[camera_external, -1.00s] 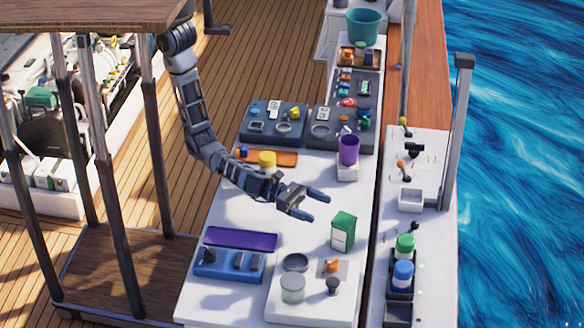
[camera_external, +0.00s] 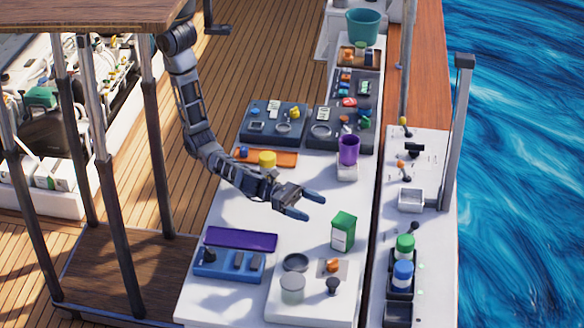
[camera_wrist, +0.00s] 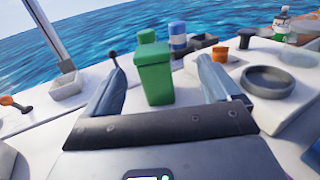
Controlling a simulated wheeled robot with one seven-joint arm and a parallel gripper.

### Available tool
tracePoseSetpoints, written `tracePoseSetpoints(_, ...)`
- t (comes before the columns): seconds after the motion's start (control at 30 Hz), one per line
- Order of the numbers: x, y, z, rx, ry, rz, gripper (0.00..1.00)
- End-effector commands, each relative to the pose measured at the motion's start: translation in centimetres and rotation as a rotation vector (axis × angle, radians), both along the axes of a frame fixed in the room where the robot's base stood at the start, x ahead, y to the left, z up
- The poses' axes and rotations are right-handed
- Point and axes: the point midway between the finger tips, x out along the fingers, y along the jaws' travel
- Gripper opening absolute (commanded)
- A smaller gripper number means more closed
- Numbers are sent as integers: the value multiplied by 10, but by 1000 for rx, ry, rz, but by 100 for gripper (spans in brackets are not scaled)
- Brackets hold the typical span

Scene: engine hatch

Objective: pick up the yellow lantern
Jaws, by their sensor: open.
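The green box (camera_external: 343,232) stands just past my fingertips. A purple cup (camera_external: 348,150) on a white block stands behind. A blue tray (camera_external: 228,265) and a white board (camera_external: 317,306) with a grey jar lie at the front. Bare counter surrounds my gripper.

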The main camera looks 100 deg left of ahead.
Motion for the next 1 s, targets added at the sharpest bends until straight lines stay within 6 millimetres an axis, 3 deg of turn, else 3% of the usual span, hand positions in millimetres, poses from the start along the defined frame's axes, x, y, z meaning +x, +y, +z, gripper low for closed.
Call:
tracePoseSetpoints(0.17,-26,51,4,-90,-51,49,89)
tracePoseSetpoints(0.4,-89,155,44,-248,-188,138,89)
tracePoseSetpoints(0.5,-112,188,62,-289,-235,164,89)
tracePoseSetpoints(0.6,-128,216,66,-290,-256,200,89)
tracePoseSetpoints(0.8,-159,257,66,-258,-262,256,89)
tracePoseSetpoints(1.0,-189,254,11,-121,-119,231,89)
